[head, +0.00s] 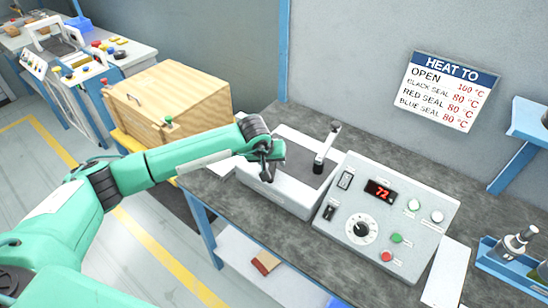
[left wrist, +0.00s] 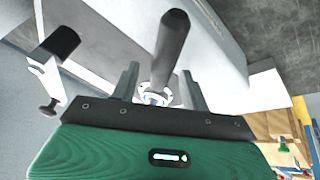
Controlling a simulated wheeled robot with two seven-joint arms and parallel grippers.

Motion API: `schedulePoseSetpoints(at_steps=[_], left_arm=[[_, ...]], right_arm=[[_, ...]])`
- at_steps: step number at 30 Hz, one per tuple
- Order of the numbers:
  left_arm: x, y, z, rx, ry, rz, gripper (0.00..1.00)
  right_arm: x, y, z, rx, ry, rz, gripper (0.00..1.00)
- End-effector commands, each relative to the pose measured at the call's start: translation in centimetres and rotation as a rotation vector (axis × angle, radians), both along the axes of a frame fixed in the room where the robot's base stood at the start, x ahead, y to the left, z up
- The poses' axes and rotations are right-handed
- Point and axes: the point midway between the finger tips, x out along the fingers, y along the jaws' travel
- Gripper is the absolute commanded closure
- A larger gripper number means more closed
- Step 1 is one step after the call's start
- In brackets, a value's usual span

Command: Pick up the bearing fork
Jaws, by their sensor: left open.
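My left gripper (head: 265,170) hangs over the left part of the white heater box (head: 295,197) on the bench. It is open, as its two apart fingers (left wrist: 160,78) show in the left wrist view. A dark rod (left wrist: 173,40) with a rounded end stands between and beyond these fingers, rising from a silver ring (left wrist: 153,96). I take it for the handle of the bearing fork, but the fork's body is hidden. In the head view the gripper covers this spot. I cannot tell whether the fingers touch the rod. My right gripper is not in view.
A black-and-pale upright fitting (head: 322,160) rises from the box, right of my gripper. A control panel (head: 375,235) reading 72 adjoins it. A wooden crate (head: 165,100) stands to the left. A blue tray with bottles (head: 515,270) is at right. The rear bench top (head: 300,118) is clear.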

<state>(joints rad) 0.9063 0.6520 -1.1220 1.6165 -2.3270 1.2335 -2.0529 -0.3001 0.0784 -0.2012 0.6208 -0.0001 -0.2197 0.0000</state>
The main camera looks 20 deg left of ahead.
Motion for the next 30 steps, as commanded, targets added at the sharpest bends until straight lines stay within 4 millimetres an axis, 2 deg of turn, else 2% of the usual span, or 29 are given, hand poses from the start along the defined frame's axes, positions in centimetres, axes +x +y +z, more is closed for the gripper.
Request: schedulePoseSetpoints(at_steps=[5,8,12,13,23,30], left_arm=[[0.0,0.0,-0.1,0.0,0.0,0.0,0.54],[0.0,0.0,0.0,0.0,0.0,0.0,0.7],[0.0,0.0,0.0,0.0,0.0,0.0,0.97],[0.0,0.0,0.0,0.0,0.0,0.0,1.0],[0.1,0.0,0.3,-0.001,-0.003,0.0,1.0],[0.2,0.0,2.4,-0.001,-0.006,0.0,1.0]], right_arm=[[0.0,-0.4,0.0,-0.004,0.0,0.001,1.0],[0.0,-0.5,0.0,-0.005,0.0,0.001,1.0],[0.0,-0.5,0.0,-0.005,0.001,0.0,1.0],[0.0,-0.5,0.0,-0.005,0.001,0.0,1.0],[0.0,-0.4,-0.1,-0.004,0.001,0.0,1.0],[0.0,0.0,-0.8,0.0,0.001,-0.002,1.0]])
